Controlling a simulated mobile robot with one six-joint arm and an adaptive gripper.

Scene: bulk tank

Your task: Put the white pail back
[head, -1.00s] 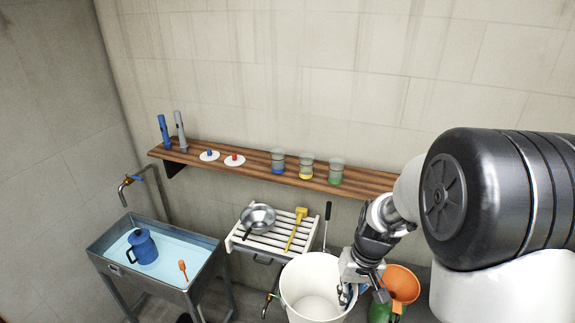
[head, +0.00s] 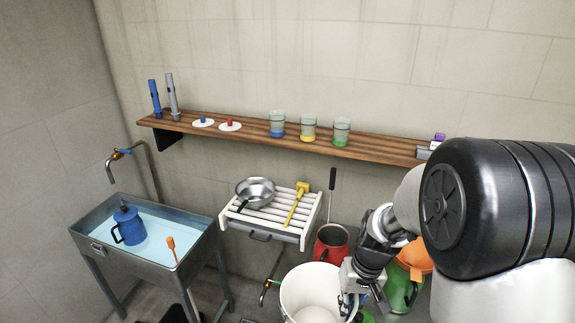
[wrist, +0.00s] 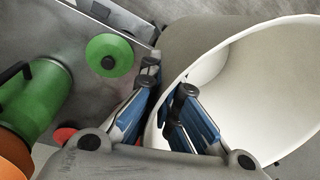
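The white pail (head: 303,291) is upright and open at the lower middle of the head view, its lower part cut off by the frame edge. My gripper (head: 357,300) is at the pail's right rim. In the wrist view the pail (wrist: 240,75) fills the right side and looks empty where I see inside. There my gripper (wrist: 168,84) has one blue-padded finger outside the wall and one inside, with the rim between them. The exact contact is partly hidden by the fingers.
A green can (head: 401,292) with an orange funnel (head: 414,258) stands right of my gripper. A red pot (head: 331,243) is behind the pail. A white slatted rack (head: 262,225), a water-filled metal sink (head: 88,235) and a wooden shelf (head: 250,137) line the wall.

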